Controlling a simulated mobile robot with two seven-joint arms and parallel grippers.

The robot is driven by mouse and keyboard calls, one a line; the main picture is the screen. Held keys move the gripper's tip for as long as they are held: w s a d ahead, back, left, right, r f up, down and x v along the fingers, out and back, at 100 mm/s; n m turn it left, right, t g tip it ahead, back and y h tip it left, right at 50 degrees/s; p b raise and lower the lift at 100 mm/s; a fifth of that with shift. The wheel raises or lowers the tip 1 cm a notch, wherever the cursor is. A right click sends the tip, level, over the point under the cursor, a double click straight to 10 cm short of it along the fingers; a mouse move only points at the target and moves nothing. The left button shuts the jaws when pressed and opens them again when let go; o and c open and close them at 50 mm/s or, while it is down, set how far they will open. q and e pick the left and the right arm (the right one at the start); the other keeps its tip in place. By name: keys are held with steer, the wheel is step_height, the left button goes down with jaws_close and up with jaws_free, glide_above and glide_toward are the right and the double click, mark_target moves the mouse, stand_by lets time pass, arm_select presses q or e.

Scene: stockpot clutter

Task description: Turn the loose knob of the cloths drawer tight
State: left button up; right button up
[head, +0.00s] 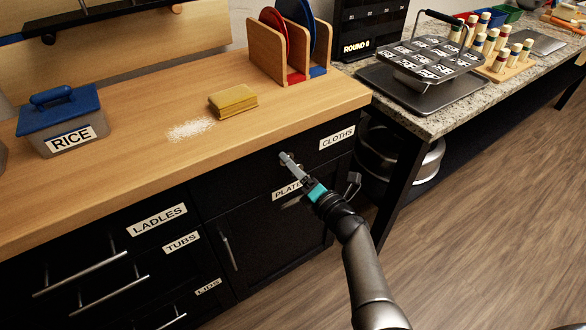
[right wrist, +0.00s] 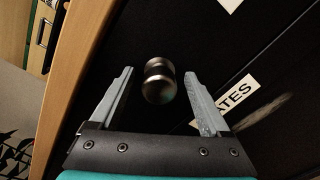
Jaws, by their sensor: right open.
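The cloths drawer (head: 240,168) is the black top drawer front at the right of the cabinet, with a white CLOTHS label (head: 338,138). Its round, dark metal knob (right wrist: 159,82) shows in the right wrist view. My right gripper (head: 287,160) is at the drawer front, left of and below that label. In the right wrist view my right gripper (right wrist: 159,74) is open, with one finger on each side of the knob and a gap on both sides. In the head view the fingers make the knob hard to tell. My left gripper is not in view.
A PLATES label (head: 287,189) is on the cabinet door below. The floor (head: 480,220) at right is clear.

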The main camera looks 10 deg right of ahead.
steer(key=n+b, duration=0.1)
steer(key=n, duration=0.2)
steer(key=shift+f+n, duration=0.15)
steer(key=shift+n, duration=0.25)
steer(key=shift+n+b, duration=0.5)
steer(key=shift+n, duration=0.3)
steer(key=n+b, duration=0.1)
steer(key=n, duration=0.1)
steer(key=shift+n, duration=0.4)
steer(key=shift+n+b, duration=0.55)
steer(key=shift+n, duration=0.35)
steer(key=shift+r, duration=0.2)
jaws_close()
